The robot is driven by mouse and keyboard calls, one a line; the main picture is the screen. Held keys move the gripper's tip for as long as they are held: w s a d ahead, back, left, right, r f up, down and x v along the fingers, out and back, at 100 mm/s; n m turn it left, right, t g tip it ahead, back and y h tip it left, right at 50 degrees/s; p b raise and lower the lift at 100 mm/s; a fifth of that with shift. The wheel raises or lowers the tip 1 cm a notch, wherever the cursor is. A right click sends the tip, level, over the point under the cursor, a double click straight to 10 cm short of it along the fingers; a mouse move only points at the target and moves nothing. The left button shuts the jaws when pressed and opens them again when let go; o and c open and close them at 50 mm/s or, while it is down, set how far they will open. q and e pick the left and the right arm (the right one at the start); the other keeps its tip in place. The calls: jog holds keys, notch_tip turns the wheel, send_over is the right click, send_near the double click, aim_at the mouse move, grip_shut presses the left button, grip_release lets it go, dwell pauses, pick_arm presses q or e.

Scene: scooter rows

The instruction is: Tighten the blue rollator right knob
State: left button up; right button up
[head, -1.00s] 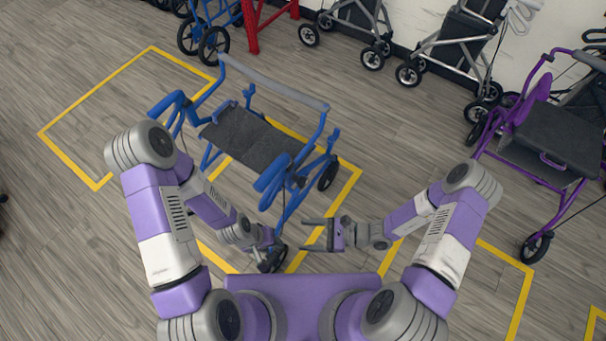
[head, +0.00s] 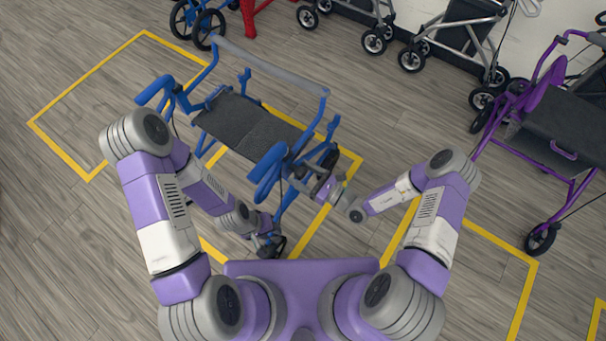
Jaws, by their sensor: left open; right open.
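The blue rollator (head: 240,118) stands in front of me inside a yellow floor outline, with a black seat and a grey back bar. Its right side frame, with a blue handle (head: 268,172), is nearest my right arm. My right gripper (head: 308,176) is open at this side frame, just right of the handle. The right knob cannot be made out; the gripper and frame tubes crowd that spot. I cannot tell whether the fingers touch anything. My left gripper (head: 274,244) is open and low, by the rollator's near leg and wheel.
A purple rollator (head: 560,130) stands at the right. Grey rollators (head: 465,35) line the wall at the back, with a red frame (head: 262,12) and another blue one at the back left. Yellow lines (head: 62,105) mark the wooden floor, which is clear at the left.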

jog(key=c, duration=1)
jog(key=shift+o, duration=0.2)
